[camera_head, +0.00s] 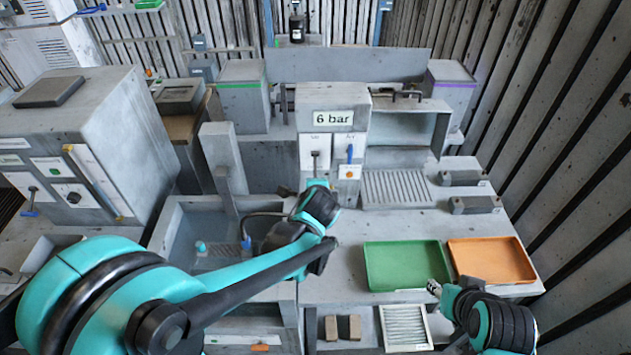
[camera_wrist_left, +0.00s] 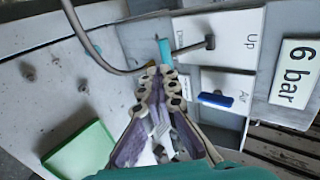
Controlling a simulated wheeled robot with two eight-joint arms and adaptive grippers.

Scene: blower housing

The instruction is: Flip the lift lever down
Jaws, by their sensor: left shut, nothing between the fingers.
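The lift lever (camera_wrist_left: 193,47) is on the white "Up" plate of the "6 bar" panel. Its dark shaft runs from a block on the plate away from "Up", towards the label starting with "D". A teal piece (camera_wrist_left: 164,52), apparently its grip, is at that end. In the head view the dark shaft (camera_head: 315,160) hangs downward and my arm covers its lower end. My left gripper (camera_wrist_left: 160,74) is shut and empty, its tips close to the teal piece; contact is unclear. My right gripper (camera_head: 433,288) is beside the green tray, its jaw state unclear.
A blue-handled lever (camera_head: 350,154) is just right of the lift lever. A green tray (camera_head: 368,265) and an orange tray (camera_head: 455,262) lie on the right bench. A dark hose (camera_wrist_left: 88,45) curves near my left gripper. A basin (camera_head: 180,225) is left of the panel.

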